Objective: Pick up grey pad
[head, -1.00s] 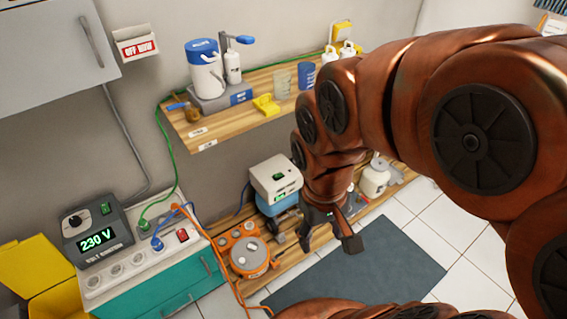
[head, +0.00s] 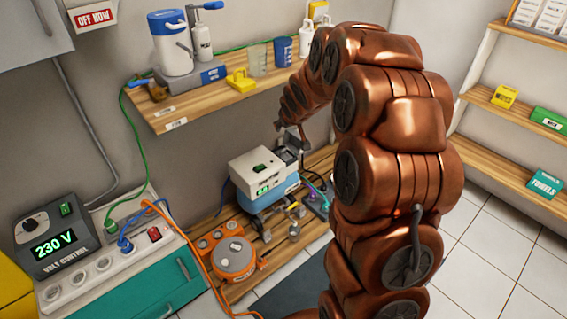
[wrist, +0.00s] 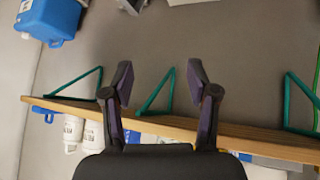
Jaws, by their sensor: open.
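My gripper (head: 291,149) is raised at the wall end of my bent arm, below the upper shelf and just above and behind the white-and-blue unit. The wrist view shows its two dark fingers (wrist: 160,76) spread apart with nothing between them. A small flat grey piece (head: 314,207) lies on the low wooden bench to the right of the unit, partly hidden by my arm; I cannot tell whether it is the grey pad. A dark grey mat (head: 291,296) lies on the floor, mostly hidden by my arm.
The upper wooden shelf (head: 200,108) holds a blue-lidded jug and a yellow item; its green brackets flank my fingers in the wrist view. The white-and-blue unit (head: 266,172) and an orange cable reel (head: 233,258) sit below. A 230 V box (head: 51,240) stands left.

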